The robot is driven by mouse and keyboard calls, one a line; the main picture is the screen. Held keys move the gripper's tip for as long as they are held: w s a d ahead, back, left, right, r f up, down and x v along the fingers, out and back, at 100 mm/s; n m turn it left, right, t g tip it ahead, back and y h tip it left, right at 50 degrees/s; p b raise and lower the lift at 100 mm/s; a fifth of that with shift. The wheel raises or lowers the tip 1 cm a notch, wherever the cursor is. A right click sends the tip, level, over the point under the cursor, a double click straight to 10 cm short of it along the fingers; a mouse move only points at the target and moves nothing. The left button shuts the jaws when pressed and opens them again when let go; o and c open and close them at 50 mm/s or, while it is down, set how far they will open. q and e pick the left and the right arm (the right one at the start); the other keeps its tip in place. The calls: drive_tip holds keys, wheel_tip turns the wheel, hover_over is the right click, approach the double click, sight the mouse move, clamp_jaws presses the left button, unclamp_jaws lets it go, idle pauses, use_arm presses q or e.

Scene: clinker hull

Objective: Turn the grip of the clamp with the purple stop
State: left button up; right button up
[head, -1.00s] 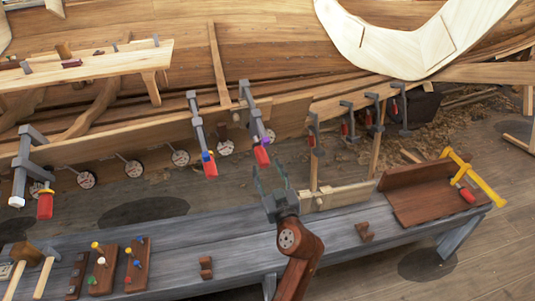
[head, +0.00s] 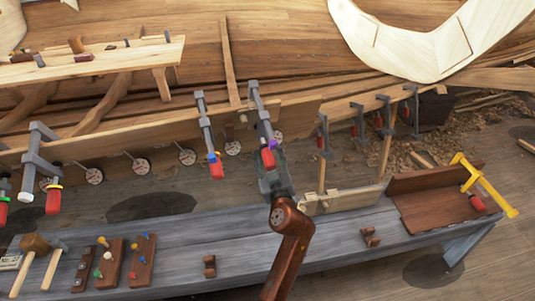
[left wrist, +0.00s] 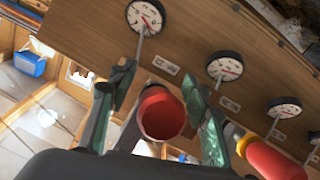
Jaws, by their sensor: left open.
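The clamp with the purple stop (head: 257,110) hangs on the plank edge of the hull, its purple stop (head: 273,142) just above its red grip (head: 268,159). My left gripper (head: 271,168) is at this grip from below, fingers pointing up. In the left wrist view the round end of the red grip (left wrist: 162,115) sits between the two green-padded fingers (left wrist: 160,97). The fingers are apart, with a gap visible beside the grip; whether one pad touches it I cannot tell. The purple stop is not clear in the wrist view. My right gripper is not in view.
A neighbouring clamp (head: 204,120) with a blue stop hangs close to the left. Several dial gauges (head: 187,157) stand along the plank. Below is a grey bench (head: 180,245) with tools and wooden blocks. More clamps (head: 357,120) hang to the right.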

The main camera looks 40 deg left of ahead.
use_arm(q)
drive_tip(key=shift+c, duration=0.6)
clamp_jaws()
drive_tip(key=shift+s+a+g, duration=0.1)
drive_tip(key=shift+g, duration=0.2)
drive_tip(key=shift+s+m+g+y, duration=0.1)
drive_tip(key=shift+m+g+y, duration=0.3)
drive_tip(key=shift+m, duration=0.3)
drive_tip(key=shift+s+a+m+g+y+p, duration=0.1)
drive_tip(key=shift+s+m+g+y+p, duration=0.05)
drive_tip(key=shift+m+g+y, duration=0.3)
drive_tip(key=shift+s+a+m+g+y+p, duration=0.15)
drive_tip(key=shift+m+g, duration=0.1)
drive_tip(key=shift+m, duration=0.3)
drive_tip(key=shift+s+m+g+y, duration=0.15)
drive_tip(key=shift+m+g+y, duration=0.25)
drive_tip(key=shift+m+g, duration=0.35)
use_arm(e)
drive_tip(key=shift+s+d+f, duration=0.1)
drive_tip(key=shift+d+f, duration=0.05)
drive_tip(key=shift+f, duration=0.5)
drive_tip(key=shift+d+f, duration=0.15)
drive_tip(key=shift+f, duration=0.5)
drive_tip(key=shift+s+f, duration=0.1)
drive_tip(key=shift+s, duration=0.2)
